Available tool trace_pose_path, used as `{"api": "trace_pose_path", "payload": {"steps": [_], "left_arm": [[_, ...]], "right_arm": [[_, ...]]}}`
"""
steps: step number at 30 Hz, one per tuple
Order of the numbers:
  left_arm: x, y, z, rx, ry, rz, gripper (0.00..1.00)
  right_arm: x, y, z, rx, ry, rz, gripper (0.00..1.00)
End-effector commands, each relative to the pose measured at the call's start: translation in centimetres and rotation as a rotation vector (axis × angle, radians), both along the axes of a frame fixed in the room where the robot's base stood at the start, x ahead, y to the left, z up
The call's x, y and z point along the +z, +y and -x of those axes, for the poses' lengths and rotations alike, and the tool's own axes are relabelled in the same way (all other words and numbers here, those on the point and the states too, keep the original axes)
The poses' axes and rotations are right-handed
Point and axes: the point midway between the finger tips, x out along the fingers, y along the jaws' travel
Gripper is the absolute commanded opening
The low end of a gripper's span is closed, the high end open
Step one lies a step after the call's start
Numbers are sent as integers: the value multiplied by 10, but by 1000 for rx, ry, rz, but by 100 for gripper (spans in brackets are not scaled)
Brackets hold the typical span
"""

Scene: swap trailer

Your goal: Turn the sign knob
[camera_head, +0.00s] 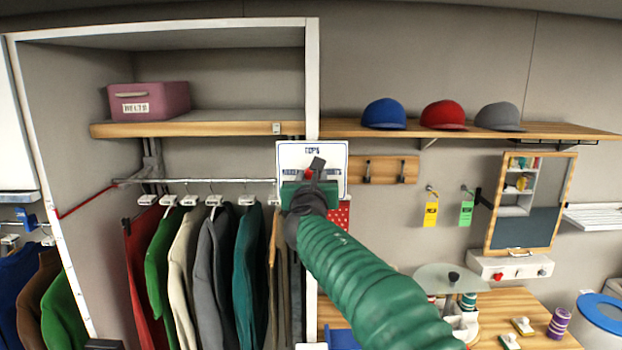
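The white sign (335,157) with blue lettering at its top hangs on the white upright post, at the middle of the view. My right arm, green and ribbed, comes up from the lower right. Its gripper (314,170) is in front of the sign and covers the lower middle of it. A small red spot, possibly the knob (308,174), shows beside a dark finger. Most of that area is hidden, and I cannot tell whether the finger touches it. My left gripper is not in view.
Clothes on hangers (213,260) fill the wardrobe at left, under a shelf with a pink box (150,101). Caps (444,115) sit on the right shelf (560,131). A table (560,341) with small items stands below.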

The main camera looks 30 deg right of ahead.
Motion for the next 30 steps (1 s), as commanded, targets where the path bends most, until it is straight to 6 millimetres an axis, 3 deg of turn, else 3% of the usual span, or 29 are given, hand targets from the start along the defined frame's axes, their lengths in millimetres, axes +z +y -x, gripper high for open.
{"api": "trace_pose_path", "payload": {"steps": [1, 6, 17, 30], "left_arm": [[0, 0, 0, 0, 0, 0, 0], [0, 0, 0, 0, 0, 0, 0], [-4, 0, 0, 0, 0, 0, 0], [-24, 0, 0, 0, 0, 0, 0]], "right_arm": [[0, 2, -1, 4, 0, 0, 19], [0, 2, -1, 4, 1, -1, 0], [-2, 1, -1, 3, -22, -38, 0], [-3, 1, -1, 3, -189, -308, 0]]}}
